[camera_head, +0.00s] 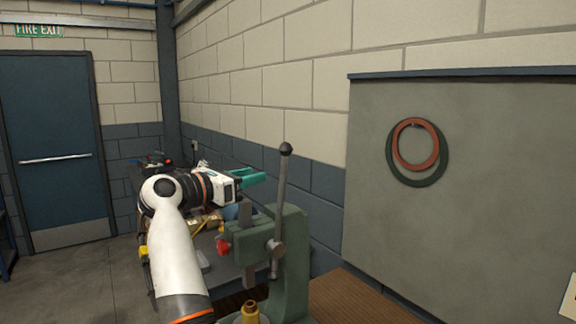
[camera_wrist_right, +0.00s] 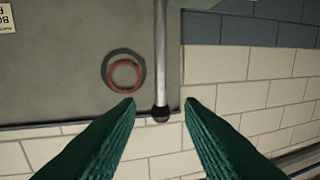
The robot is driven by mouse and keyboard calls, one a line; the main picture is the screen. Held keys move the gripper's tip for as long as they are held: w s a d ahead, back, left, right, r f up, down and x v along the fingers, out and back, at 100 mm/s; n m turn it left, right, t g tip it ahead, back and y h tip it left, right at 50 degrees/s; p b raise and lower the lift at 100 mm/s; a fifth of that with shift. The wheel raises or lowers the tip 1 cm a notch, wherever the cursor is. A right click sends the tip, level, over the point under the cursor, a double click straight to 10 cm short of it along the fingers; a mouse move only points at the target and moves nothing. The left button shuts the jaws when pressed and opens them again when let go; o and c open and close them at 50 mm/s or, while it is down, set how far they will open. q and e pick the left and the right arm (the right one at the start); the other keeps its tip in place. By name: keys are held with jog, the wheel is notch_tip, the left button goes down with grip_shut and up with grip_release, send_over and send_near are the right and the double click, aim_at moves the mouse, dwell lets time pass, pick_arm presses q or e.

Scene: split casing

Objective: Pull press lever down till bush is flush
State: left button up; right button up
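The green arbor press (camera_head: 292,262) stands at the lower middle of the head view, its grey lever (camera_head: 281,195) pointing nearly straight up with a dark ball knob (camera_head: 286,148) on top. A brass-coloured part (camera_head: 249,313), perhaps the bush, shows below the ram at the bottom edge; its seating is hidden. My right gripper (camera_head: 262,178) is open, with its teal fingers just left of the lever. In the wrist view the lever (camera_wrist_right: 160,60) and its knob (camera_wrist_right: 160,114) appear in the gap between the open fingertips (camera_wrist_right: 161,101), apparently untouched. My left gripper is not in view.
A bench behind the press holds red (camera_head: 223,245), yellow and blue items, partly hidden by my arm. A grey board (camera_head: 470,190) with red and green rings (camera_head: 417,146) is on the right wall. A blue door (camera_head: 55,140) stands far left.

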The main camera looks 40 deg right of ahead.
aim_at(284, 168)
jog(key=d+p, duration=0.1)
jog(key=d, duration=0.2)
jog(key=d+p, duration=0.1)
jog(key=d, duration=0.2)
jog(key=w+d+p, duration=0.1)
jog(key=d+p, duration=0.1)
jog(key=d, duration=0.1)
jog(key=shift+d+r, duration=0.1)
jog(key=shift+d, duration=0.15)
jog(key=shift+d+f, duration=0.2)
jog(key=shift+d, duration=0.5)
grip_shut()
dwell(0.4)
